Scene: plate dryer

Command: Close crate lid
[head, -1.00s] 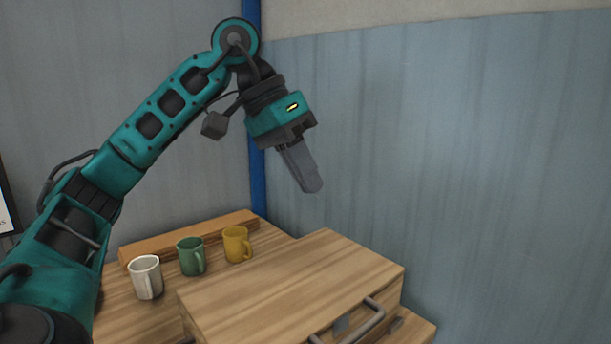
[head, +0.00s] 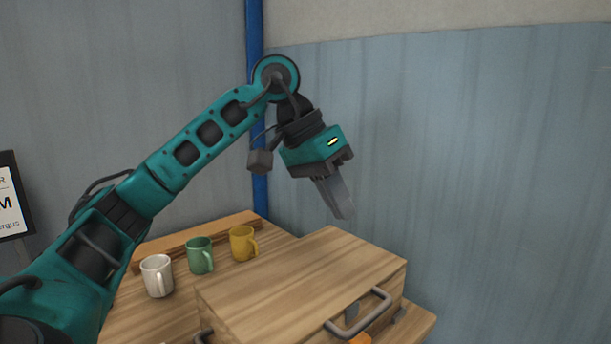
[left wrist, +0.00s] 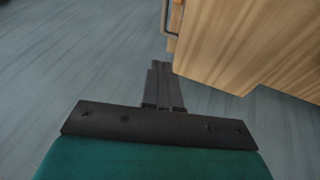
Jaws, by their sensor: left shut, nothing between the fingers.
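The wooden crate (head: 300,282) stands on the wooden table, with its flat lid on top lying level as far as I can see. A grey bar handle (head: 358,314) is on its front right side. My left gripper (head: 343,212) is shut and empty, in the air above the lid's back right part. In the left wrist view my shut fingers (left wrist: 162,72) point past a wooden panel (left wrist: 240,45) with a handle (left wrist: 166,18) at its edge; the floor shows beyond. The inside of the crate is hidden. My right gripper is not in view.
A white mug (head: 157,276), a green mug (head: 199,256) and a yellow mug (head: 242,243) stand in a row left of the crate. A low wooden ledge (head: 200,235) runs behind them. A blue wall (head: 480,160) is close behind. A bit of orange (head: 360,339) shows below the handle.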

